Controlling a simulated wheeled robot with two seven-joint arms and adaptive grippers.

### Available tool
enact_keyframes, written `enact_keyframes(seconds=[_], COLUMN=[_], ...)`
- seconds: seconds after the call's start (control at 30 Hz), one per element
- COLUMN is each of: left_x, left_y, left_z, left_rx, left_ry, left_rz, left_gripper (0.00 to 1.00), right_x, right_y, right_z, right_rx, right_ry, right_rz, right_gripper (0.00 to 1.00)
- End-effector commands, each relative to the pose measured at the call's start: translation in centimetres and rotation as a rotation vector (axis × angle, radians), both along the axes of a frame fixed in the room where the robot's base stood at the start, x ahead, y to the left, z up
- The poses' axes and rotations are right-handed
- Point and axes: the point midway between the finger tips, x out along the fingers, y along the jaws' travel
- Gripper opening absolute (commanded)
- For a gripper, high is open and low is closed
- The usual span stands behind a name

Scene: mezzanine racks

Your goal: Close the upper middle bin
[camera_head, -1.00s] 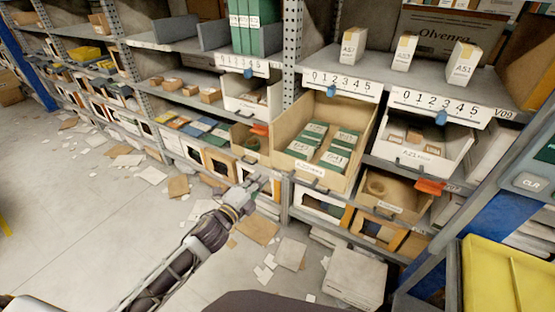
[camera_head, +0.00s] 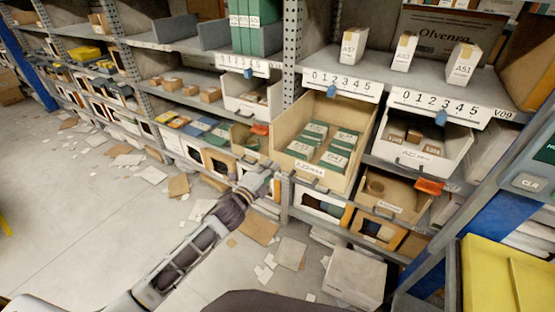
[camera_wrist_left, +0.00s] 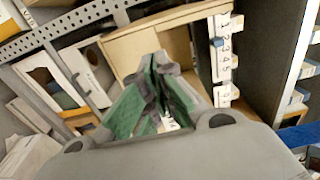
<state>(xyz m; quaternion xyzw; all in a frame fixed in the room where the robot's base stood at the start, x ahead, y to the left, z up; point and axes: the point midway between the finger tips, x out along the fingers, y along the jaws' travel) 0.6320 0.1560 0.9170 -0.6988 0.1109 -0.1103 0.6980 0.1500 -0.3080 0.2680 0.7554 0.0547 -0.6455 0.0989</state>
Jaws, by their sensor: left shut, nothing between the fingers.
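The upper middle bin (camera_head: 335,179) is a tan open-topped bin with green-and-white boxes (camera_head: 324,145) inside. It sticks out from the rack, with a label and a handle on its front. Its tan wall (camera_wrist_left: 122,52) and the green boxes (camera_wrist_left: 128,112) also show in the left wrist view. My left gripper (camera_head: 272,171) is shut and empty, just left of the bin's front lower corner. Its fingertips (camera_wrist_left: 158,66) overlap the bin in the wrist view; I cannot tell whether they touch it. My right gripper is not in view.
A white bin (camera_head: 425,158) with small boxes is to the right, above a lower tan bin (camera_head: 395,200). A small tan bin (camera_head: 243,137) is to the left. A rack upright (camera_head: 290,65) stands behind. A yellow container (camera_head: 505,280) fills the lower right. Papers litter the floor.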

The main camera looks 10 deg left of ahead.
Motion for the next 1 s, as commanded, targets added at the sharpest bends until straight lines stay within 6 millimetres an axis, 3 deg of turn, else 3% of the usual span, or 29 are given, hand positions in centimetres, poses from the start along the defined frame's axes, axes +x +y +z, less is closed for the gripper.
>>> enact_keyframes(seconds=[0.6, 1.0], left_x=[4.2, 4.6], left_y=[-1.3, -1.6], left_z=[0.1, 0.0], left_rx=[0.001, 0.001], left_ry=[-0.001, 0.0], left_rz=[0.0, -0.001], left_gripper=[0.0, 0.0], right_x=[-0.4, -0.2], right_y=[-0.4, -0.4], right_z=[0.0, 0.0], right_rx=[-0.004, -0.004], right_ry=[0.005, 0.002], right_rz=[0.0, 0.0], right_gripper=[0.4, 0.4])
